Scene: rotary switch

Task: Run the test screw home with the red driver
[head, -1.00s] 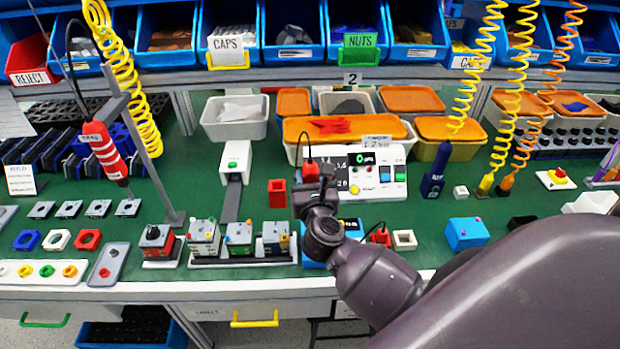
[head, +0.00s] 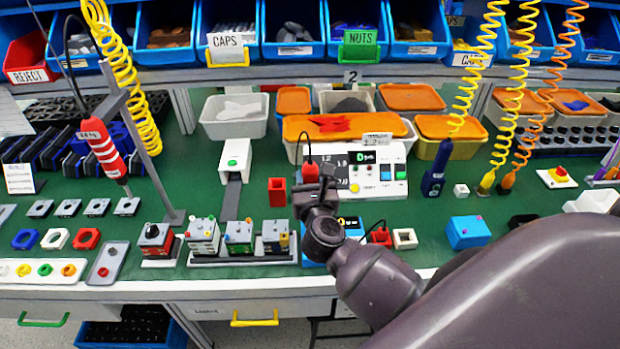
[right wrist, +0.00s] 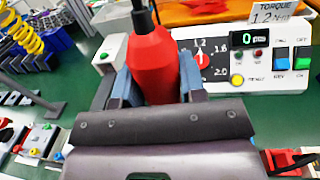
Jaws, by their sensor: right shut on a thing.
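My right gripper (head: 318,195) is shut on the red driver (head: 310,172) in front of the torque controller. In the right wrist view the driver (right wrist: 155,65) stands between the two fingers, its black cable leaving the top. Its tip is hidden by the gripper. The white torque controller (head: 385,190) has a dial, a small display and coloured buttons; it also shows in the right wrist view (right wrist: 225,75). A blue block (head: 312,258) is partly hidden behind my wrist. I cannot make out the test screw. My left gripper is not in view.
A larger red tool (head: 103,150) hangs at the left from a cable. Several switch units (head: 203,238) stand in a row left of my wrist. A red box (head: 277,191) stands close by on the green mat. A blue box (head: 467,232) lies to the right.

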